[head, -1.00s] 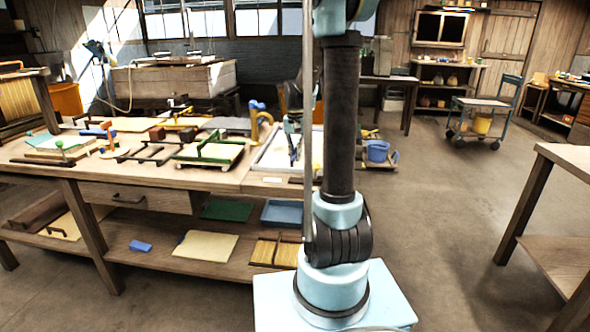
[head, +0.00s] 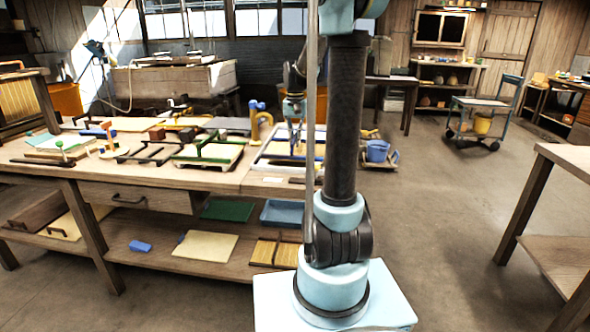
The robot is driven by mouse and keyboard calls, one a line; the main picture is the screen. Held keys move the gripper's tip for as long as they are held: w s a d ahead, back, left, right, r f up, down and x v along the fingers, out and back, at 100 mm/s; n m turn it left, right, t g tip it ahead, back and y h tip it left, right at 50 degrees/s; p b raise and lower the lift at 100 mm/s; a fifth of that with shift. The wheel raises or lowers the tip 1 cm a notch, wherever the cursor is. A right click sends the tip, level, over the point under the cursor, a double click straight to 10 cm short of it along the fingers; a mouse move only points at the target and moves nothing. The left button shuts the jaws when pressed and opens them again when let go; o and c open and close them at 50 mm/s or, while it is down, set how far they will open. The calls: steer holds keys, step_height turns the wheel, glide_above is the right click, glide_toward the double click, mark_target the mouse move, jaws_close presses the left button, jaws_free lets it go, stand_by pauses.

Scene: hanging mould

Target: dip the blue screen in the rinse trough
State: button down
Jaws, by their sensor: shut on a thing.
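My gripper (head: 295,140) is shut and points down over the right end of the long workbench. It is shut on a flat, blue-edged piece that looks like the blue screen (head: 285,157). The screen lies about level within the outline of a shallow pale tray (head: 258,164), which may be the rinse trough. I cannot tell whether the screen touches the tray floor or hangs just above it.
A wooden vat (head: 175,80) stands behind.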

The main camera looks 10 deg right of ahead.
steer(key=shift+r, duration=1.45)
steer(key=shift+r, duration=2)
steer(key=shift+s, duration=0.1)
